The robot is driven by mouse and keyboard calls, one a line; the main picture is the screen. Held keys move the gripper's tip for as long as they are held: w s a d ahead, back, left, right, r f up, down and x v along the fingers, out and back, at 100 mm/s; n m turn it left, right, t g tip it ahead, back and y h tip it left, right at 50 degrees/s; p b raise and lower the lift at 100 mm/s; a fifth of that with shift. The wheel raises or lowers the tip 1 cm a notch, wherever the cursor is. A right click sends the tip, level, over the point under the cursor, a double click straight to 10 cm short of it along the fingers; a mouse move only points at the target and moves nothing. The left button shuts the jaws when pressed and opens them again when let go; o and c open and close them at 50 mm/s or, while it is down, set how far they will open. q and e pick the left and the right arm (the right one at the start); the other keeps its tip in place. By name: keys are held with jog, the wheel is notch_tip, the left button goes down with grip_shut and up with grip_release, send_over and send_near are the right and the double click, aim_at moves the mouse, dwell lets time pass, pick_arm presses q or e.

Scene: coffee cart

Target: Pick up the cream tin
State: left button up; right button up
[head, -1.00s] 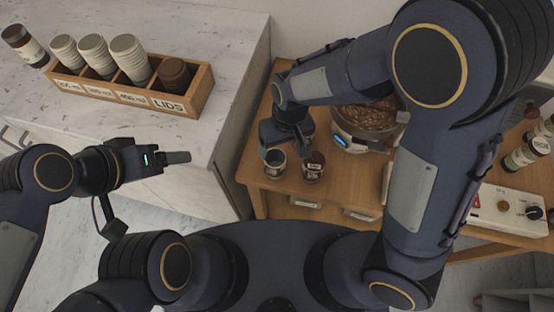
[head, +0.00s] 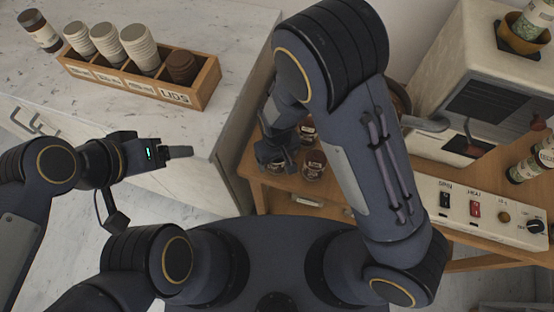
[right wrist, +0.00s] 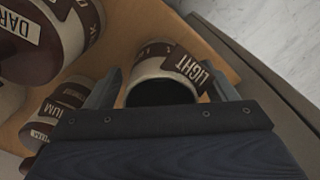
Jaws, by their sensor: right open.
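The tin labelled LIGHT (right wrist: 160,68), pale cream with a dark red-brown band, is between the spread fingers of my right gripper (right wrist: 163,88) in the right wrist view. The gripper is open; I cannot tell whether a finger touches the tin. In the head view the right gripper (head: 277,160) is low over the wooden cart and hides that tin. A DARK tin (right wrist: 38,45) and a MEDIUM tin (right wrist: 52,112) are close by on the left of the wrist view.
Other tins (head: 314,165) are close to the right gripper on the wooden cart (head: 253,188). A lids box (head: 210,85) with cup stacks is on the white counter (head: 235,30). A roaster (head: 480,100) and a switch panel (head: 470,205) stand at the right.

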jog(key=c, duration=1.1)
jog(key=shift+c, duration=0.7)
jog(key=shift+r, duration=0.15)
